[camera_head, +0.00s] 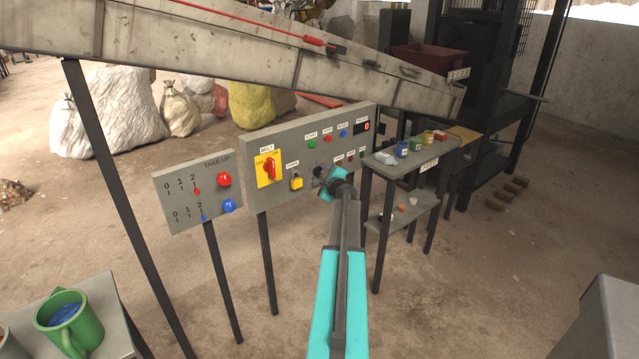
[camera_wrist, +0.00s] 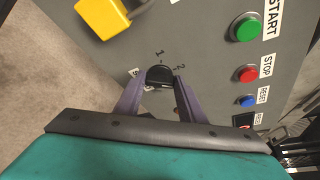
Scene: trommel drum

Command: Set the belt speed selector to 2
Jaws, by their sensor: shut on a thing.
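The belt speed selector is a small round black knob (camera_wrist: 160,75) on the grey control panel (camera_head: 258,205). In the wrist view the numbers 1 and 2 are marked around it, with 1 above it and 2 at its upper right. My gripper (camera_wrist: 160,84) has its two purple fingers on either side of the knob and is shut on it. Which number the knob points to cannot be told. In the head view my gripper (camera_head: 322,178) is at the panel's lower middle and mostly covers the knob.
A yellow padlock (camera_head: 297,183) hangs left of the knob, beside a red-on-yellow BELT switch (camera_head: 268,168). Green START (camera_wrist: 246,28), red STOP (camera_wrist: 248,74) and blue RESET (camera_wrist: 247,101) buttons are close by. A shelf with small pots (camera_head: 402,148) stands just right of my arm.

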